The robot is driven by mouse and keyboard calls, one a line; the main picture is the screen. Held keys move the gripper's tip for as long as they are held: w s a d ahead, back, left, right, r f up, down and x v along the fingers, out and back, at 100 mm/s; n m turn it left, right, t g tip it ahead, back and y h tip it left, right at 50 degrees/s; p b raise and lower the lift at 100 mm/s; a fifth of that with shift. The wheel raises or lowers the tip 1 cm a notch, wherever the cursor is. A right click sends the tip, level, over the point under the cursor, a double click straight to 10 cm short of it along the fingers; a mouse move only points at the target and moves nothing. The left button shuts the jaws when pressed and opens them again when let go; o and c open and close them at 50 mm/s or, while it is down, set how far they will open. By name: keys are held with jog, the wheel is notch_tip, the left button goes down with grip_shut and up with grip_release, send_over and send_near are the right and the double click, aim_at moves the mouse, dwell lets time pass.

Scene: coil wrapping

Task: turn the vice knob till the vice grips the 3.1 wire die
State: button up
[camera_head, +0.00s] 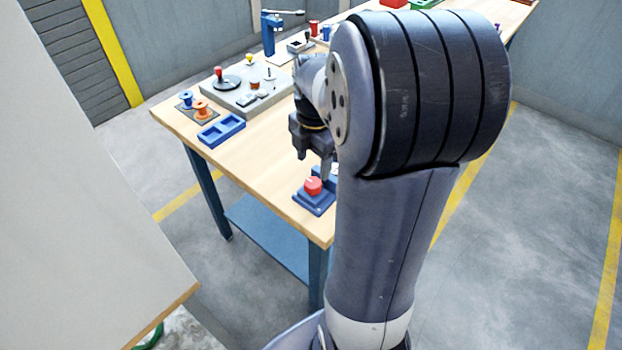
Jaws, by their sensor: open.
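A small blue vice (313,205) stands near the front corner of the wooden workbench. A round red knob (313,186) sits on it, facing me. My gripper (314,163) points down just above and behind the knob, with its fingers apart. I see nothing between the fingers. One finger comes down close to the vice's right part; I cannot tell whether it touches. My arm hides the right side of the vice. I cannot make out the 3.1 wire die, nor the gap between the vice's jaws.
The workbench (240,165) holds a blue two-pocket tray (221,131), an orange spool (201,108), a blue spool (186,98) and a grey fixture plate (240,97) at left. A blue press (268,35) stands farther back. Bare wood lies between tray and vice.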

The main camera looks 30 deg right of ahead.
aim_at(312, 183)
notch_tip(312, 183, down, 7)
jog(key=shift+w+r, duration=0.1)
dwell(0.3)
jog(key=c, duration=1)
